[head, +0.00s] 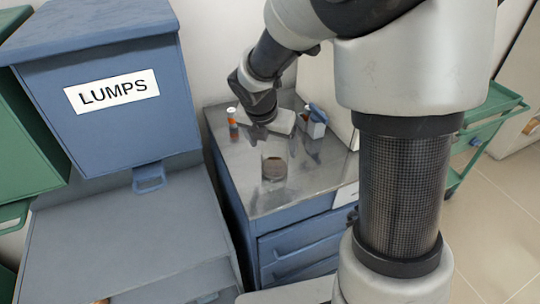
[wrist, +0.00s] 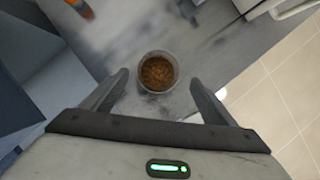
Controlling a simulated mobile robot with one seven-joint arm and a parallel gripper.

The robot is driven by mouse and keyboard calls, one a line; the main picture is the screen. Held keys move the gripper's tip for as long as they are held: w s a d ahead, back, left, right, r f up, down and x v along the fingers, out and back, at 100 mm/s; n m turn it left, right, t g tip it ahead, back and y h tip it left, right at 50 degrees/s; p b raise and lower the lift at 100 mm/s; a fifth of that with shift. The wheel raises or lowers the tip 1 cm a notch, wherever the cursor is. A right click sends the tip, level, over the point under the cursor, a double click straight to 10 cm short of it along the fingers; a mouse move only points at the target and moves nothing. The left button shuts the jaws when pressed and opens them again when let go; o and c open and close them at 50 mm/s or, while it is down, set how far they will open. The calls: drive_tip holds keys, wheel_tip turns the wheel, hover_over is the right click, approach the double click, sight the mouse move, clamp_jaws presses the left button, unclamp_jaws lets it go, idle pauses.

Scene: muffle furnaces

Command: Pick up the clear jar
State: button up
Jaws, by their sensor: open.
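The clear jar (head: 274,167) stands upright on the metal top of a blue drawer cabinet (head: 225,150). It has brown granular contents at its bottom. In the wrist view the jar (wrist: 157,72) is seen from above, just ahead of the fingertips and roughly midway between them. My gripper (wrist: 158,84) is open and empty, with one finger on each side and clear of the jar. In the head view my gripper is above and behind the jar, and its fingers are hard to make out there.
A small orange and white bottle (head: 232,123) stands at the cabinet's back left; it also shows in the wrist view (wrist: 81,8). A blue bin labelled LUMPS (head: 110,130) is at the left. A green cart (head: 490,105) is at the right.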

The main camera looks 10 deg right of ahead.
sight(274, 158)
drive_tip(key=x, duration=0.3)
drive_tip(key=shift+b, duration=0.3)
drive_tip(key=x, duration=0.1)
drive_tip(key=b+x, duration=0.1)
drive_tip(key=x, duration=0.1)
drive_tip(key=b+x, duration=0.1)
drive_tip(key=shift+s+a+f, duration=0.1)
drive_tip(key=shift+a+f, duration=0.15)
drive_tip(key=shift+f, duration=0.45)
drive_tip(key=shift+d, duration=0.1)
drive_tip(key=c, duration=1.1)
wheel_tip(274, 158, up, 10)
drive_tip(key=p, duration=0.3)
drive_tip(key=shift+p, duration=0.35)
drive_tip(key=o, duration=0.5)
drive_tip(key=c, duration=0.4)
